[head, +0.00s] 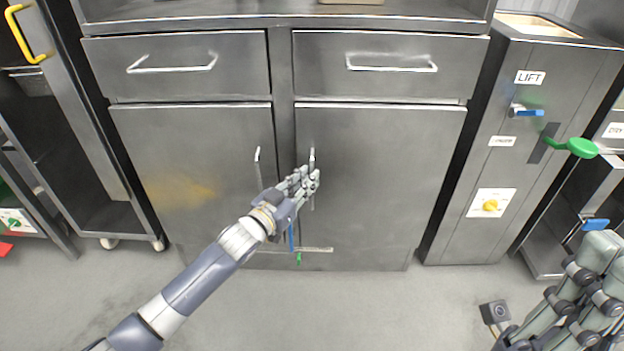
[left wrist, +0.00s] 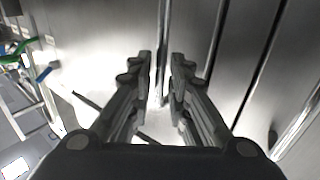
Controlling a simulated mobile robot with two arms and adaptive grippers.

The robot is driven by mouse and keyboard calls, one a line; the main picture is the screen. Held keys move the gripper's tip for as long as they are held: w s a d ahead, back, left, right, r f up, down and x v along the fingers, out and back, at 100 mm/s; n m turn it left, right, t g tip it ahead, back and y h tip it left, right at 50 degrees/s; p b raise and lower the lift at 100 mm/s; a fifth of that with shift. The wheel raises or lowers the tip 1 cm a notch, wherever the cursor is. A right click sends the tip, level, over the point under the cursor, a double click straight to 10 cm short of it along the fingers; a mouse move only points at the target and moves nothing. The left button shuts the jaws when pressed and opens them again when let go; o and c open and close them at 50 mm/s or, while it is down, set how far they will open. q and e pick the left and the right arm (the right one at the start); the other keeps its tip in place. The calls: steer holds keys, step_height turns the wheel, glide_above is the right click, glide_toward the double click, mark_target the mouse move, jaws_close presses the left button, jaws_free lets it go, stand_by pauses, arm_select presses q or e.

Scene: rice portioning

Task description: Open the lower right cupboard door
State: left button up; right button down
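The lower right cupboard door (head: 390,190) is a grey metal panel and is closed. Its vertical bar handle (head: 312,155) is near its left edge, partly hidden by my left gripper. My left gripper (head: 311,178) is at this handle. In the left wrist view, the two fingertips (left wrist: 162,58) stand apart, one on each side of the handle bar (left wrist: 162,30). I see no clear contact with the bar. My right gripper (head: 570,305) shows only in part at the lower right of the head view, away from the cupboard, and its fingertips are unclear.
The lower left door (head: 195,170) is closed, its handle (head: 258,168) near my left gripper. Two shut drawers (head: 180,66) (head: 385,66) sit above. A lift unit (head: 540,120) stands right of the cupboard, a wheeled rack (head: 115,215) left. The floor in front (head: 350,310) is clear.

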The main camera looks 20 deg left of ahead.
arm_select(q)
steer(key=shift+b+x, duration=0.35)
steer(key=shift+x, duration=1.05)
jaws_close()
